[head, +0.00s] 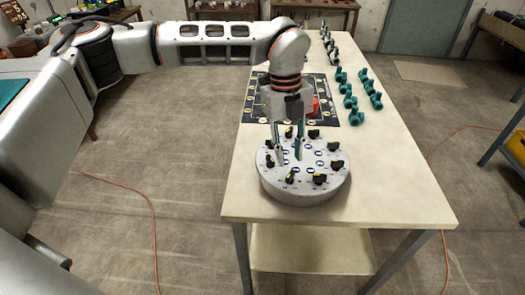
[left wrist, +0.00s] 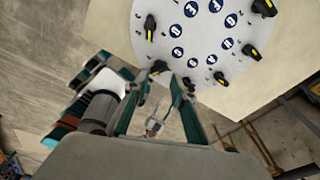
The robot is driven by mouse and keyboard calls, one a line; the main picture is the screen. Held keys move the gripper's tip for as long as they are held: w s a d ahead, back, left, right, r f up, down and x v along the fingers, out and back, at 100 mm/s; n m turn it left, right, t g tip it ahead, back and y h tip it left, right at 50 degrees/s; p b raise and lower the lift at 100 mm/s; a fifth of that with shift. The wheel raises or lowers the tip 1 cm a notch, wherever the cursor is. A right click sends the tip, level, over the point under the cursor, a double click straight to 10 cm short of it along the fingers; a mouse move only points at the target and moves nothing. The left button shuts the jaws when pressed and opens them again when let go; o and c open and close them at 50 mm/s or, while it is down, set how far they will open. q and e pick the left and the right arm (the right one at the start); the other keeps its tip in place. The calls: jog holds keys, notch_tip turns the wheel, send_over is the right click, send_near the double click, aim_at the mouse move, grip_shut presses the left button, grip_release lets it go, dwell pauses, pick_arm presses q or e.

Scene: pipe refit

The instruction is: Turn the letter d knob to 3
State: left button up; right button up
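A round grey knob board (head: 302,196) stands near the front of the pale table. It carries a ring of black knobs with yellow marks, such as one knob (head: 319,180) at its front right. Its blue round labels (left wrist: 227,43) are too small to read surely, so I cannot tell which knob is letter d. My left gripper (head: 288,158) points down over the left part of the board, its two teal fingers apart. In the left wrist view, the fingers (left wrist: 161,84) reach to the board's edge, near two knobs (left wrist: 158,68). No knob is clearly gripped. My right gripper is out of view.
A dark mat (head: 328,118) with pale round marks lies behind the board, with a red part (head: 316,106) on it. Several teal pipe pieces (head: 350,101) stand to its right. The table's front right (head: 400,205) is clear. An orange cable (head: 153,215) lies on the floor.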

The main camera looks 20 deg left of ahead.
aim_at(270, 158)
pick_arm(q)
jog(key=shift+n+t+y, duration=0.5)
jog(key=shift+n+y, duration=0.2)
jog(key=a, duration=0.1)
jog(key=w+a+r, duration=0.1)
jog(key=a, duration=0.1)
jog(key=w+a+r, duration=0.1)
jog(key=a, duration=0.1)
jog(key=shift+w+r, duration=0.2)
jog(key=shift+w+a, duration=0.1)
jog(key=shift+a, duration=0.3)
notch_tip(270, 158, down, 8)
jog(key=shift+d+r, duration=0.1)
jog(key=shift+r, duration=0.15)
grip_shut()
